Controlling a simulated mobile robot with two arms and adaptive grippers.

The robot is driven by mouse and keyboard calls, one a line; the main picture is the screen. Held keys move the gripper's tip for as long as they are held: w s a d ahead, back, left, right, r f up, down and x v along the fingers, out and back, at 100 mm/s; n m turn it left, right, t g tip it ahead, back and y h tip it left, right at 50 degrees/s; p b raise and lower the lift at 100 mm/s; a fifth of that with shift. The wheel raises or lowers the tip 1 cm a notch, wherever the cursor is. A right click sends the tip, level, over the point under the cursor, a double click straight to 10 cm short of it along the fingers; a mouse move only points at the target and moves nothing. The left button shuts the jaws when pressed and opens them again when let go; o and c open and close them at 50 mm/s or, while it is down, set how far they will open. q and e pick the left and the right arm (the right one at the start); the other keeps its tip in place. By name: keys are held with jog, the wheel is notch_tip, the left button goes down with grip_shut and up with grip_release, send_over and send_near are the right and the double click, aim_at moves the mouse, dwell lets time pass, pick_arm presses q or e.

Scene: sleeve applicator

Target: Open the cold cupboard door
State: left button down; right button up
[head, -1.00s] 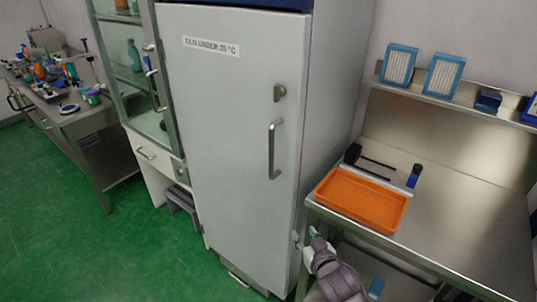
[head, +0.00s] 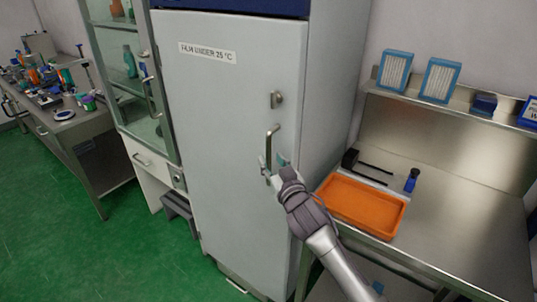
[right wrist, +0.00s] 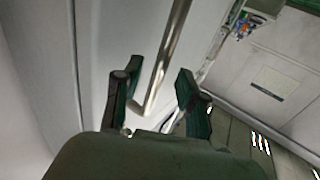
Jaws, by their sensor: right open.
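The cold cupboard (head: 225,120) is a tall grey-white cabinet with a label on its door. Its door looks shut. A vertical metal bar handle (head: 270,145) is on the door's right side, with a lock plate (head: 276,99) above it. My right gripper (head: 272,162) is open at the lower end of the handle, which it partly hides. In the right wrist view, the handle (right wrist: 170,55) runs down between the two open fingers (right wrist: 158,98). I cannot tell whether either finger touches it. My left gripper is not in view.
A steel bench (head: 460,200) with an orange tray (head: 362,204) stands right of the cupboard, close beside my right arm. A glass-fronted cabinet (head: 130,70) adjoins on the left. The green floor (head: 100,250) in front is clear.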

jog(key=shift+x, duration=1.5)
grip_shut()
